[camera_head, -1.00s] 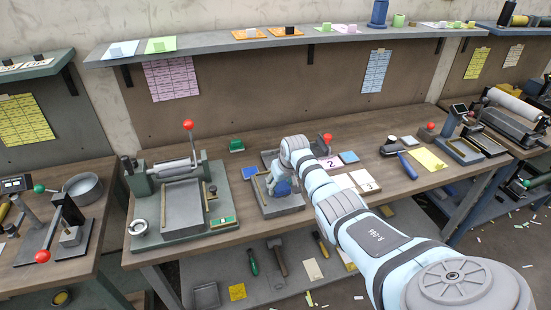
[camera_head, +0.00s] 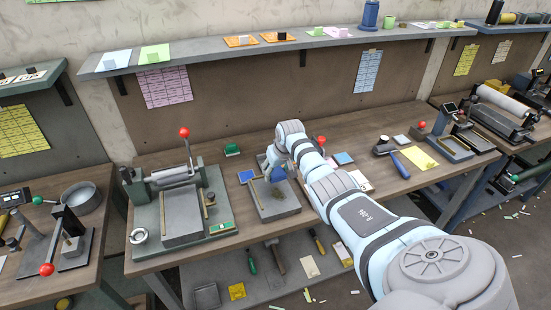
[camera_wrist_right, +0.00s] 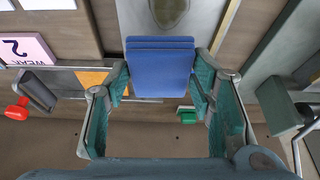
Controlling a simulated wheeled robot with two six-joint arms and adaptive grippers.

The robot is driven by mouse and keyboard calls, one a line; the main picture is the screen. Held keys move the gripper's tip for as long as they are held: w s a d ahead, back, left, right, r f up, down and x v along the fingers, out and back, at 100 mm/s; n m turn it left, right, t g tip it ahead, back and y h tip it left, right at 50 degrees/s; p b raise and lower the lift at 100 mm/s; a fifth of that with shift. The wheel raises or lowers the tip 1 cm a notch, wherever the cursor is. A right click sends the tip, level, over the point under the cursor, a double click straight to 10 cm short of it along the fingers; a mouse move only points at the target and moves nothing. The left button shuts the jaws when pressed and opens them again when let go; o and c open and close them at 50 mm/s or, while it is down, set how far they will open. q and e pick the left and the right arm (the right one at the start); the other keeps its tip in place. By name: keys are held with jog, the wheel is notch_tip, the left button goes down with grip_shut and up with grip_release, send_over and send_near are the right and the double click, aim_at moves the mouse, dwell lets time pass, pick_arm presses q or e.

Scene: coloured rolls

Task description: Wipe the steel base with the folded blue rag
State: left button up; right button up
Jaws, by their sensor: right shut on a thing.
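The folded blue rag (camera_wrist_right: 160,68) is gripped between the two fingers of my right gripper (camera_wrist_right: 160,75) in the right wrist view. Its stacked layers show at one edge. In the head view the rag (camera_head: 278,174) shows under my right gripper (camera_head: 274,166), over the far part of the grey steel base (camera_head: 280,208). I cannot tell whether the rag touches the base. A dark smudge (camera_wrist_right: 169,10) shows on the base in the right wrist view, just beyond the rag's edge. My left gripper is not in view.
A roller press (camera_head: 182,225) with a red-knobbed lever stands left of the base. A small blue square (camera_head: 246,176) lies at the base's back left. A green block (camera_head: 232,150) is behind. Cards, another blue pad (camera_head: 343,158) and a blue-handled roller (camera_head: 402,165) lie to the right.

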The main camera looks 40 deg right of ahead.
jog(key=shift+w+r+p, duration=0.25)
jog(key=shift+r+p, duration=0.5)
jog(key=shift+r, duration=0.2)
jog(key=shift+a+r+p, duration=0.1)
jog(key=shift+r+p, duration=0.25)
jog(key=shift+r, duration=0.05)
jog(key=shift+f, duration=0.15)
